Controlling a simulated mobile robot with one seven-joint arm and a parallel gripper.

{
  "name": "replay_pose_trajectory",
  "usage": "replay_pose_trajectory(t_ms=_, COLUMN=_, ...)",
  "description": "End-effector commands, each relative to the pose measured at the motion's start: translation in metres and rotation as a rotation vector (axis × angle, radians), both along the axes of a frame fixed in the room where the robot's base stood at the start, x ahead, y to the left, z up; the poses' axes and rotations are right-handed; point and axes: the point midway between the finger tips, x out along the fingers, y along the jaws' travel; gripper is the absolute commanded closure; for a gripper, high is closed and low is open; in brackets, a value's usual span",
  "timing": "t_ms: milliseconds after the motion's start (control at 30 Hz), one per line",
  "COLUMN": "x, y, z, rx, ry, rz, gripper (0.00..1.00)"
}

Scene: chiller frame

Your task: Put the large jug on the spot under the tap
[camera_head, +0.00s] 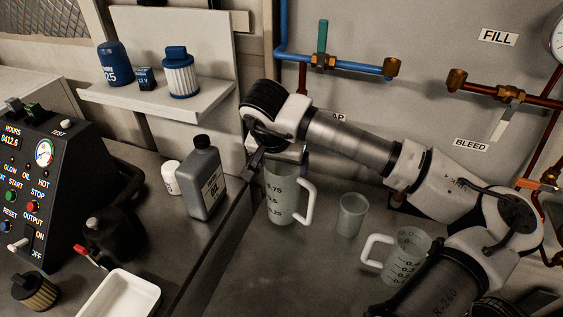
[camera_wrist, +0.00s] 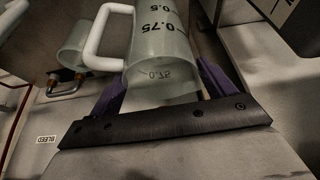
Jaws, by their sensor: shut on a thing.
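A tall translucent jug (camera_head: 279,207) with a white handle on its right and dark volume marks is held upright near its rim by my gripper (camera_head: 285,153). In the wrist view the same jug (camera_wrist: 165,45) is between my two purple fingers (camera_wrist: 165,82). I cannot tell whether its base touches the counter. A second, shorter-looking jug (camera_head: 408,262) with a white handle stands at lower right, partly hidden by my arm. A blue pipe with a green-handled valve (camera_head: 322,45) ends in a brass fitting (camera_head: 391,67). A label ending in "AP" (camera_head: 339,117) is partly hidden by my arm. No marked spot is clearly visible.
A small translucent cup (camera_head: 351,214) stands between the jugs. A grey oil bottle (camera_head: 205,180) and white tub (camera_head: 171,178) are left of the held jug. A black control box (camera_head: 30,185) and white tray (camera_head: 120,296) are further left. The front-middle counter (camera_head: 270,285) is clear.

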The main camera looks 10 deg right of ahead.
Motion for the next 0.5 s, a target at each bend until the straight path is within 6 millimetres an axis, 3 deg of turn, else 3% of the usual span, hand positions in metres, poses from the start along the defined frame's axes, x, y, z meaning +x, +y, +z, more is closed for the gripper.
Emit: replay_pose_trajectory(t_ms=500, x=0.0, y=-0.0001, z=-0.0077, rx=0.0, ry=-0.001, rz=-0.001, gripper=0.56)
